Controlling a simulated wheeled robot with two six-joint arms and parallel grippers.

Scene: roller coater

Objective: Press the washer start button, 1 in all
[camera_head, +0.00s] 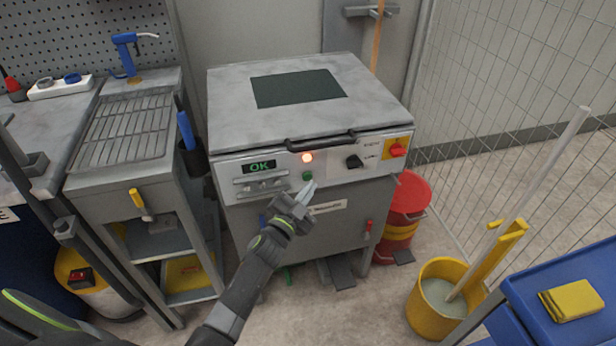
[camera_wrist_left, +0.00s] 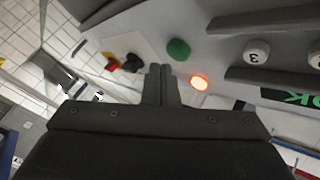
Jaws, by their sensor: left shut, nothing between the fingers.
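The washer (camera_head: 235,130) is a grey box with a closed lid and a front control panel. A green button (camera_head: 307,175) sits on the panel below a lit orange-red lamp (camera_head: 307,158). In the left wrist view the green button (camera_wrist_left: 178,49) and the glowing lamp (camera_wrist_left: 199,83) lie just beyond the fingertips. My left gripper (camera_head: 311,187) is shut and empty, its tips just below the green button in the head view. Whether the tips touch the panel I cannot tell. My right gripper is not in view.
The panel also has an OK display (camera_head: 259,167), a black knob (camera_head: 354,161) and a red switch (camera_head: 397,150). A red bucket (camera_head: 408,195) stands right of the washer, a yellow mop bucket (camera_head: 432,315) nearer. A sink bench (camera_head: 120,206) stands left.

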